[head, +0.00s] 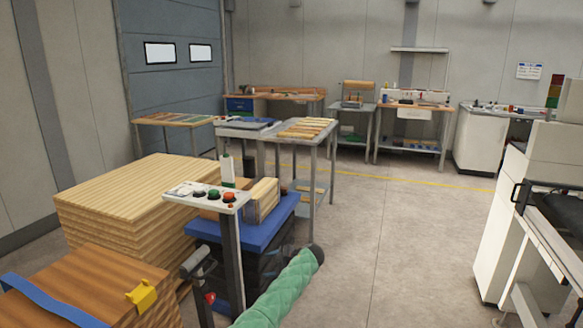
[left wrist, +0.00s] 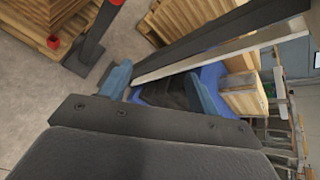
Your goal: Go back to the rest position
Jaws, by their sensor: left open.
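My left gripper (left wrist: 162,90) shows in the left wrist view with its two blue fingers apart. It is open, and nothing is held between the fingers. Beyond the fingers are the black and blue parts of a lift table and a long dark-and-white post. In the head view I cannot clearly make out the left gripper among the dark parts around the control post (head: 233,255). My right gripper is in neither view.
A blue-topped lift table (head: 258,231) carries wooden pieces (head: 263,201). White machinery (head: 515,220) stands right; the middle floor (head: 390,235) is clear.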

